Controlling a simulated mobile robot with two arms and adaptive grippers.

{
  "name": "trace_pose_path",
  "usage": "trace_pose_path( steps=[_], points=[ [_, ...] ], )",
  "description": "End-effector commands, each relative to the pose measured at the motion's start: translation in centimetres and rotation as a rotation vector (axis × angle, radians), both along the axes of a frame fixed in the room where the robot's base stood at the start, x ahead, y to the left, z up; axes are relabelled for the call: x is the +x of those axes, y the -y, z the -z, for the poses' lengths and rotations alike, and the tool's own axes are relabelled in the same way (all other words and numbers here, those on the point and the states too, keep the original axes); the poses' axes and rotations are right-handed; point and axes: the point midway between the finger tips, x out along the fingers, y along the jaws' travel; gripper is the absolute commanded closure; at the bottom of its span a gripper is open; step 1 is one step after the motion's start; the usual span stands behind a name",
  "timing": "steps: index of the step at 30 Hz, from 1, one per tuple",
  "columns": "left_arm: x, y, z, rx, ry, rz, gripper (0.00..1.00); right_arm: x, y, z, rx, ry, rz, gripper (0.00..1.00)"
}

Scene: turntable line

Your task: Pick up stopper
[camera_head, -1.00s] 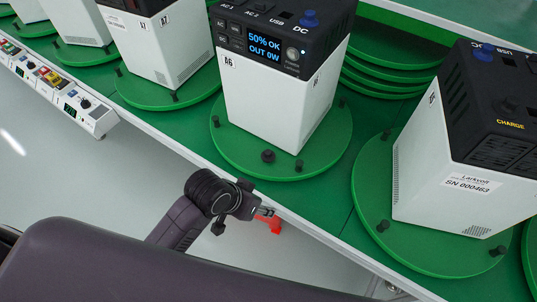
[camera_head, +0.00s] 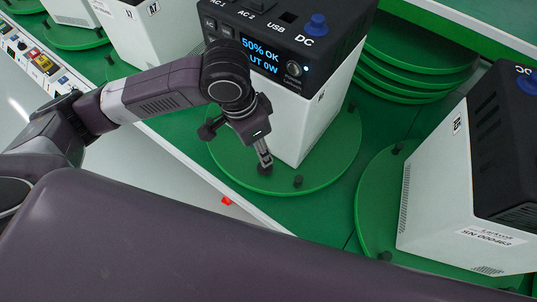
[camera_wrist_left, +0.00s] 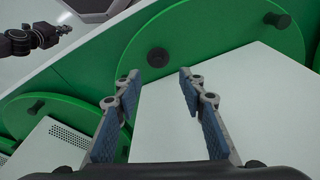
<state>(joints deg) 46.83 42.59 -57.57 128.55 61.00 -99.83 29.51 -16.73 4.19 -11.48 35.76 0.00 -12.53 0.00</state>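A black stopper-like peg (camera_head: 265,168) stands on the green disc (camera_head: 335,165) in front of the white A6 unit (camera_head: 308,125). It shows as a dark round top in the left wrist view (camera_wrist_left: 157,57). My left gripper (camera_head: 264,154) points down at this peg. In the left wrist view its two fingers (camera_wrist_left: 158,78) are apart with nothing between the pads, and the peg shows just beyond the tips. I cannot tell whether they touch it. A dark gripper, likely my right one (camera_wrist_left: 62,30), shows small at the upper left; its fingers are unclear.
Another black peg (camera_head: 298,181) stands on the same disc, close by. The white unit stands right behind my left gripper. A second disc with a unit (camera_head: 440,200) stands at the right. Stacked green discs (camera_head: 415,75) lie behind. A red item (camera_head: 226,201) shows near the table edge.

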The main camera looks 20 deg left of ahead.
Motion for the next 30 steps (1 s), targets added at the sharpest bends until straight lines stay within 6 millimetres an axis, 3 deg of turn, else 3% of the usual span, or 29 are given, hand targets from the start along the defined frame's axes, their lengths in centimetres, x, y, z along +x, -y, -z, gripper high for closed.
trace_pose_path(
  steps=[10,21,29,30],
  points=[
    [0.1,-0.2,2.6,0.019,-0.011,-0.006,0.63,-1.9,0.5,0.1,-0.007,-0.027,-0.002,1.00],
    [0.4,0.9,7.2,0.018,-0.008,-0.005,0.63,-1.2,0.8,-0.4,-0.010,-0.016,-0.003,1.00],
    [0.5,1.0,7.4,0.018,-0.007,-0.004,0.63,-0.8,0.8,-0.5,-0.010,-0.010,-0.003,1.00],
    [0.5,1.0,7.4,0.018,-0.007,-0.004,0.67,-0.8,0.8,-0.5,-0.010,-0.010,-0.002,1.00]
  ],
)
